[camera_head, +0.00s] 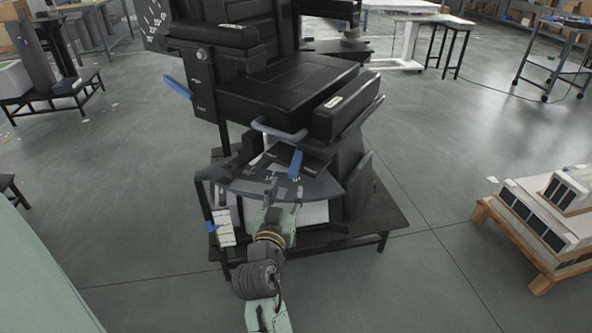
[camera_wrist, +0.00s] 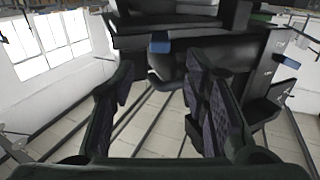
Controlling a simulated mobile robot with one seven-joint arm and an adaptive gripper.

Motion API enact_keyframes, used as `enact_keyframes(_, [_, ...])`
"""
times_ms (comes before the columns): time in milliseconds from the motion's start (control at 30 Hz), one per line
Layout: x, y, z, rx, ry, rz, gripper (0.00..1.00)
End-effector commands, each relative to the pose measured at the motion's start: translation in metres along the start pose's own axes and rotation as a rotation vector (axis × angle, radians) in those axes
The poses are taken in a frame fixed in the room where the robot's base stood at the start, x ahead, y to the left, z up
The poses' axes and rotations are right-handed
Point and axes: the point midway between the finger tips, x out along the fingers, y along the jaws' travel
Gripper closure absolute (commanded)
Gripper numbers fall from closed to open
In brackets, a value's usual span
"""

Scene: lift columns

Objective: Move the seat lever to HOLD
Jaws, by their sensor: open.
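A black seat (camera_head: 290,85) stands on a low dark platform (camera_head: 385,215). A fan-shaped grey plate (camera_head: 240,183) with small white marks sits below the seat front. A blue lever handle (camera_head: 295,165) rises at this plate; I cannot read which mark it is at. My gripper (camera_head: 284,188) is at the plate's front edge, just below and in front of this handle. In the wrist view my gripper (camera_wrist: 158,82) is open, with nothing between its fingers. A blue handle end (camera_wrist: 160,42) shows ahead, a little above the gap and apart from the fingers.
Another blue handle (camera_head: 178,88) is on the seat's left side, and a small blue one (camera_head: 210,227) is low by a white labelled panel (camera_head: 225,228). A grey-blue bar (camera_head: 279,131) crosses the seat front. A loaded pallet (camera_head: 535,245) stands right; floor between is clear.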

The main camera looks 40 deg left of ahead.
Motion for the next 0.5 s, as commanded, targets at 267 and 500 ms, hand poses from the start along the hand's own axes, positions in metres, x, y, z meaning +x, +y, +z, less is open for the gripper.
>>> enact_keyframes(267, [0.054, 0.001, -0.005, 0.000, 0.001, 0.001, 0.58])
enact_keyframes(500, [0.085, 0.000, -0.003, 0.002, 0.001, -0.001, 0.58])
